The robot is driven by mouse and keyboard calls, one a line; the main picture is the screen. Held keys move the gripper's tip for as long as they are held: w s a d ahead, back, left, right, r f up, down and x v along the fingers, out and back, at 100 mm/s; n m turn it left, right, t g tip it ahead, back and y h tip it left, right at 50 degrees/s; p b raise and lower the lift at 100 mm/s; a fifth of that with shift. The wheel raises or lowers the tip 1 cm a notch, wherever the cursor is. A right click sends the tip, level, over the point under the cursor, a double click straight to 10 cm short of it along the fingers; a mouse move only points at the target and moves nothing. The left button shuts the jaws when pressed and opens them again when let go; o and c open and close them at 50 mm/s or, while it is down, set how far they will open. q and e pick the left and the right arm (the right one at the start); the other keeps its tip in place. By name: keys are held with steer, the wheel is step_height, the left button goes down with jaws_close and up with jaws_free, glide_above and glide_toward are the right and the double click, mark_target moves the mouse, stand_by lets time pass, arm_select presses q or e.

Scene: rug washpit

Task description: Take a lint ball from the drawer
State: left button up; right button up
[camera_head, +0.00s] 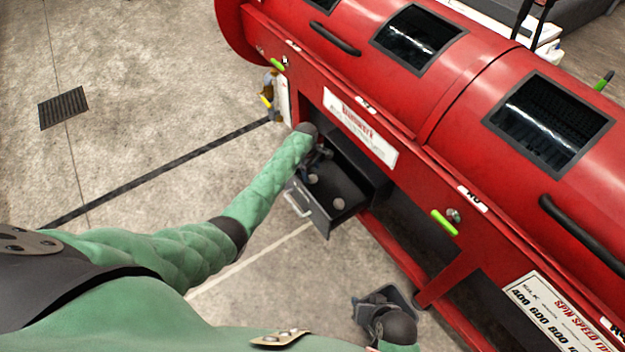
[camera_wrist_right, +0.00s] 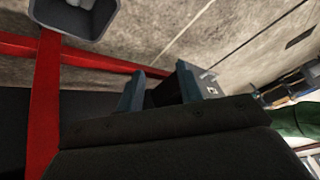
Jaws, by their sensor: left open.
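The open dark drawer (camera_head: 322,220) juts out from under the red machine. Two pale round lint balls lie inside it, one (camera_head: 312,179) close to my left gripper and one (camera_head: 340,203) nearer the drawer front. My left gripper (camera_head: 319,162) is over the back left part of the drawer, open, its fingers partly hidden by my wrist. I cannot tell whether it touches a lint ball. My right gripper (camera_wrist_right: 160,88) shows its two fingers apart with nothing seen between them, away from the drawer. In the head view my right wrist hides most of that gripper.
The red machine (camera_head: 470,80) fills the right side, with a red leg and rail below. A grey bin (camera_head: 405,297) stands on the floor by my right wrist; it also shows in the right wrist view (camera_wrist_right: 75,22).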

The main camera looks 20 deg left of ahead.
mark_target(312, 176)
arm_select(q)
steer(key=shift+d+f, duration=0.2)
steer(key=shift+f, duration=1.6)
steer(key=shift+s, duration=0.1)
steer(key=c, duration=1)
